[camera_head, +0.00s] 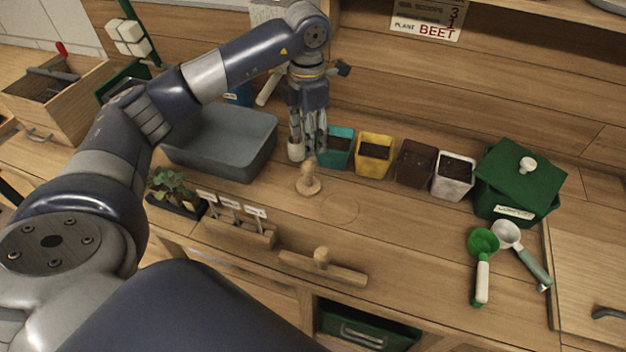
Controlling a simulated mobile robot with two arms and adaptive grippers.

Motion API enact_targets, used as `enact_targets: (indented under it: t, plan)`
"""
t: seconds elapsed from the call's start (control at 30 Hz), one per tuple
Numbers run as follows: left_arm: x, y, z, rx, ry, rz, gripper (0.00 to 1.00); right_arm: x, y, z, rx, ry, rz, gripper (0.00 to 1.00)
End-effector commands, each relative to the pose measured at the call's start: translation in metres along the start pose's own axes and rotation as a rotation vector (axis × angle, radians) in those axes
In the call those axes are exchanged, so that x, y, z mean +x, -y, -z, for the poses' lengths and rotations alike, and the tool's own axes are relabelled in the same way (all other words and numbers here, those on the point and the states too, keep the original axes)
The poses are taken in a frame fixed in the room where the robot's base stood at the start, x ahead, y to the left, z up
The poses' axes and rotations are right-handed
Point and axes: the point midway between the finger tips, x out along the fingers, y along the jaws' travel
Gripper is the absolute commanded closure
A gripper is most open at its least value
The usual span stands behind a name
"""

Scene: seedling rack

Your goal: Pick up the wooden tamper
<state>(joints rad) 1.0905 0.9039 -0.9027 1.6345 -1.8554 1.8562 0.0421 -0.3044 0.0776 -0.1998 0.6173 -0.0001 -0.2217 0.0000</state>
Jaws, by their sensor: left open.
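The wooden tamper (308,184) stands upright on the wooden bench, its round base down and its narrow handle up. My left gripper (308,150) points down just behind and above the tamper's handle in the picture. Its fingers are open, and I see nothing held between them. Whether a finger touches the handle is not clear. My right gripper is not in view.
Teal (336,148), yellow (374,157), brown (414,164) and white (453,177) pots stand right of the gripper. A grey tub (222,142) is left. A wooden bar with a knob (322,266) lies in front. Scoops (482,262) and a green box (519,181) are right.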

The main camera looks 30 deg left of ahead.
Motion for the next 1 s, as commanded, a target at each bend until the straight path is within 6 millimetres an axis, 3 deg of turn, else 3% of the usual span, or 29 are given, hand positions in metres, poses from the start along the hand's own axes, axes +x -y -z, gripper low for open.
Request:
enact_targets:
  t: [0.2, 0.47, 0.73, 1.0]
  plan:
    - [0.033, 0.001, 0.001, 0.001, -0.005, 0.003, 0.49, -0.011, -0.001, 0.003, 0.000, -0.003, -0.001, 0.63]
    - [0.055, 0.001, 0.001, 0.001, -0.004, 0.003, 0.49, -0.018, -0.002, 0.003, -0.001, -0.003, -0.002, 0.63]
    - [0.093, 0.002, 0.000, 0.001, -0.003, 0.003, 0.49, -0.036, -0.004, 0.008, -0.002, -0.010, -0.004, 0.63]
    - [0.102, 0.001, -0.001, 0.001, 0.000, 0.001, 0.49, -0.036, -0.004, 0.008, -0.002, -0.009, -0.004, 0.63]
